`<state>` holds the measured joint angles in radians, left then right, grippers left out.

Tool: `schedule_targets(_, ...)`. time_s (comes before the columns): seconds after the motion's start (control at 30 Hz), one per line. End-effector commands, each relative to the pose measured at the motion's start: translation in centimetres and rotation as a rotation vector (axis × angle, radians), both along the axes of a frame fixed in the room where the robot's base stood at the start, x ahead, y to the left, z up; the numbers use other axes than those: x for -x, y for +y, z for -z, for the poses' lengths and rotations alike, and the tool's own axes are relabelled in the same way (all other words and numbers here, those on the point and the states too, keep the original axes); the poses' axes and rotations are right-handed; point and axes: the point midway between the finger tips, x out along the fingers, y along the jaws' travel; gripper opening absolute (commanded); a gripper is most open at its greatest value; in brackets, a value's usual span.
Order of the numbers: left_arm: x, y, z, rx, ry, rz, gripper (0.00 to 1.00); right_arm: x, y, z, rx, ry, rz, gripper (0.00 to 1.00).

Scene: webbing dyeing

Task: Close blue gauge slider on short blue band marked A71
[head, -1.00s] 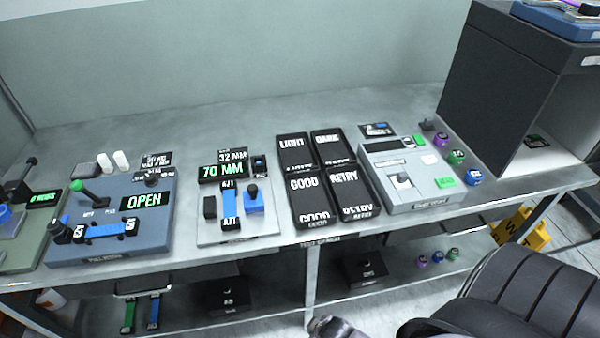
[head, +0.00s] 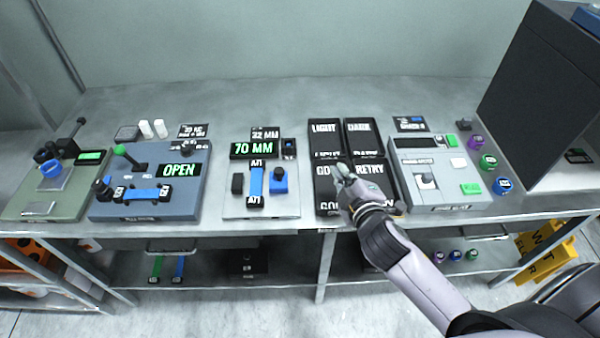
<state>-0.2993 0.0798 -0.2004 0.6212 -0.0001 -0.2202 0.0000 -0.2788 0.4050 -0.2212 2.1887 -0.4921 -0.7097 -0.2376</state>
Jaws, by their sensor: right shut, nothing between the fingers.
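The gauge (head: 236,204) is a light grey plate in the middle of the bench, and its display (head: 254,150) reads 70 MM. A short blue band (head: 256,181) with A71 labels at both ends lies upright in the picture on this plate. The blue slider (head: 278,181) stands just right of the band, with a small gap between them. A black block (head: 237,184) is on the band's left. My right gripper (head: 345,172) is shut and empty above the black trays, right of the gauge. My left gripper is out of view.
Black trays (head: 325,136) marked LIGHT, DARK, GOOD and RETRY lie right of the gauge. A blue-grey device (head: 190,157) reading OPEN stands to the left. A grey device (head: 470,160) and colored spools (head: 488,162) are on the right.

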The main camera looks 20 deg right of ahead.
Motion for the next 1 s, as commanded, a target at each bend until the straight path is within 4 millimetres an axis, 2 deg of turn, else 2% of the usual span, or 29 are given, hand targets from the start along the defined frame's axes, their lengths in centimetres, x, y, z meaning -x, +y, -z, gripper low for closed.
schedule_targets(0.1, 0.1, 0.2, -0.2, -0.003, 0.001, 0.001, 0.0, -3.3, 1.7, -5.7, 0.274, -0.227, -0.185, 0.0)
schedule_targets(0.2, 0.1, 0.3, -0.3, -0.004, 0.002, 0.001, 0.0, -4.9, 4.8, -10.1, 0.586, -0.44, -0.399, 0.0)
schedule_targets(0.3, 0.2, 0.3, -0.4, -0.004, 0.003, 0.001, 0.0, -5.0, 8.0, -12.0, 0.921, -0.616, -0.632, 0.0)
schedule_targets(0.4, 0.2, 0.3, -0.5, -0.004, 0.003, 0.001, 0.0, -4.3, 9.9, -11.1, 1.259, -0.737, -0.884, 0.0)
schedule_targets(0.47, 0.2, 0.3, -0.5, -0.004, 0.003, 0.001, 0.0, -3.8, 9.8, -9.5, 1.453, -0.773, -1.042, 0.0)
schedule_targets(0.57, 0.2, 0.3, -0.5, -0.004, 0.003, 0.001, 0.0, -3.3, 7.5, -6.0, 1.719, -0.769, -1.3, 0.0)
schedule_targets(0.63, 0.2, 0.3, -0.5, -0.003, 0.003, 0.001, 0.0, -3.0, 5.1, -3.9, 1.855, -0.735, -1.46, 0.0)
schedule_targets(0.7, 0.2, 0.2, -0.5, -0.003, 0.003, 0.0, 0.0, -2.7, 2.6, -2.5, 1.948, -0.69, -1.591, 0.0)
schedule_targets(0.8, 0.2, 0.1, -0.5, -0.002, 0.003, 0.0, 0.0, -2.3, 0.0, -1.2, 2.02, -0.637, -1.716, 0.0)
schedule_targets(0.9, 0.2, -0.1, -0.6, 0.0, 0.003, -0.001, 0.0, -2.1, -1.0, -0.7, 2.044, -0.613, -1.772, 0.0)
schedule_targets(1.0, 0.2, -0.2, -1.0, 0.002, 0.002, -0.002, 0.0, -2.4, -0.6, -0.2, 2.044, -0.612, -1.779, 0.0)
